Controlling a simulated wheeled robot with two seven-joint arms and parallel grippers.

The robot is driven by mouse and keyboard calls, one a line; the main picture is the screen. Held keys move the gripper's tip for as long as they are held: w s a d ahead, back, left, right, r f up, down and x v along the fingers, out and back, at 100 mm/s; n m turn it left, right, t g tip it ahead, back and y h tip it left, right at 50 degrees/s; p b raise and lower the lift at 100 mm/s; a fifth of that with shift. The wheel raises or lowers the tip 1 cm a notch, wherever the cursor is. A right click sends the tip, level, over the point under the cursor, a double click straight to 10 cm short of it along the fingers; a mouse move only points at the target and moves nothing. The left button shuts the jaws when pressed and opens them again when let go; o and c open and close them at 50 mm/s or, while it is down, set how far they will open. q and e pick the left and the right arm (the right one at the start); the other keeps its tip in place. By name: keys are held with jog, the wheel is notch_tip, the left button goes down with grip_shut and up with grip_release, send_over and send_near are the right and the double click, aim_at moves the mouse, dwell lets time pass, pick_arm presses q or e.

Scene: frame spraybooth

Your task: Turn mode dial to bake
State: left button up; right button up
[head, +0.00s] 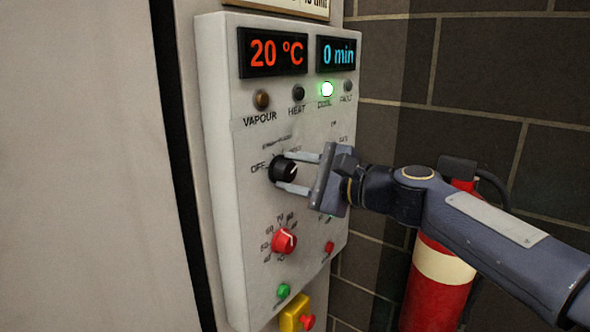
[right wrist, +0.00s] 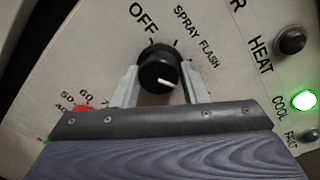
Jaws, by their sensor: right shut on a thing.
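The black mode dial (head: 283,170) is on the control panel, with OFF at its left and small labels above it. It also shows in the right wrist view (right wrist: 158,68), where OFF, SPRAY and FLASH are readable. Its white mark points away from OFF, to the right and slightly down in the right wrist view. I cannot read a bake label. My right gripper (head: 287,171) is shut on the dial, one finger on either side, and hides part of the panel to its right. My left gripper is not in view.
The panel (head: 215,130) shows 20 °C and 0 min, with the green COOL lamp (head: 327,89) lit. A red dial (head: 284,241) and green button (head: 283,291) sit below. A red extinguisher (head: 436,290) stands behind my right arm, before the brick wall.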

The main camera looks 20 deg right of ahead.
jog(key=shift+m, duration=0.3)
jog(key=o, duration=1)
jog(key=shift+c, duration=0.2)
jog(key=v, duration=0.7)
jog(key=shift+s+d+b, duration=0.25)
jog(key=shift+s+b, duration=0.05)
jog(key=shift+b, duration=0.15)
jog(key=s+f+n+g+h+p, duration=0.1)
jog(key=s+f+n+g+h, duration=0.2)
jog(key=s+f+n, duration=0.4)
jog(key=s+f+n+g+h+p, duration=0.1)
jog(key=s+f+n+g+h, duration=0.3)
jog(key=s+f+n, duration=0.4)
jog(key=s+f, duration=0.3)
jog(key=f, duration=0.4)
jog(key=s+f, duration=0.4)
jog(key=f, duration=0.3)
jog(key=shift+s+d+n+g+h, duration=0.15)
jog(key=shift+d+n+g+h, duration=0.15)
jog(key=shift+d, duration=0.05)
